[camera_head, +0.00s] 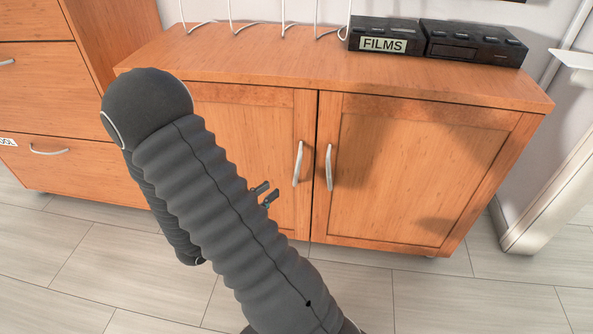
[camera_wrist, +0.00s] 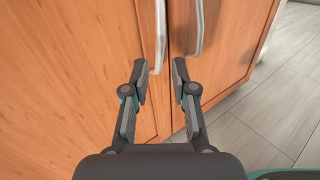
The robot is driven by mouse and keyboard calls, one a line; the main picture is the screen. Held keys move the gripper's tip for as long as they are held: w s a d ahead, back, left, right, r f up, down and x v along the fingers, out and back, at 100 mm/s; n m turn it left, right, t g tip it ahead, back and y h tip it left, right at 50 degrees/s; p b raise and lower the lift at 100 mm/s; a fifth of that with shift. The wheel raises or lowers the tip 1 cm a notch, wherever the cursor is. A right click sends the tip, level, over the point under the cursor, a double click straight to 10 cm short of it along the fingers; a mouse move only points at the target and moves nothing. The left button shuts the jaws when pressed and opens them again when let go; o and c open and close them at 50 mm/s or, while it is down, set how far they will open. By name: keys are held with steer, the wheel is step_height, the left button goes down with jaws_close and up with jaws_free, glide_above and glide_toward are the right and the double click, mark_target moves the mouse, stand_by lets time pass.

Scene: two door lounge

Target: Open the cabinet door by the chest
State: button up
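The wooden cabinet has two shut doors. The left door (camera_head: 240,120), on the side by the chest (camera_head: 40,90), is partly hidden by my arm. Its pale vertical handle (camera_head: 298,163) is near the middle seam. In the wrist view this handle (camera_wrist: 160,35) shows at the top, its lower end in line with the gap between my fingertips. My gripper (camera_head: 264,194) is open and empty, in front of the left door, left of and below the handle in the head view. It also shows in the wrist view (camera_wrist: 161,78).
The right door (camera_head: 400,170) has its own handle (camera_head: 329,167), close beside the left one. A black box labelled FILMS (camera_head: 383,35) and another black box (camera_head: 474,43) stand on the cabinet top. Tiled floor (camera_head: 490,290) is clear in front.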

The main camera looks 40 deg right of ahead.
mark_target(295, 172)
steer(key=d, duration=0.3)
steer(key=w+d, duration=0.1)
steer(key=d, duration=0.7)
steer(key=shift+w+d, duration=0.15)
steer(key=shift+d, duration=0.1)
jaws_close()
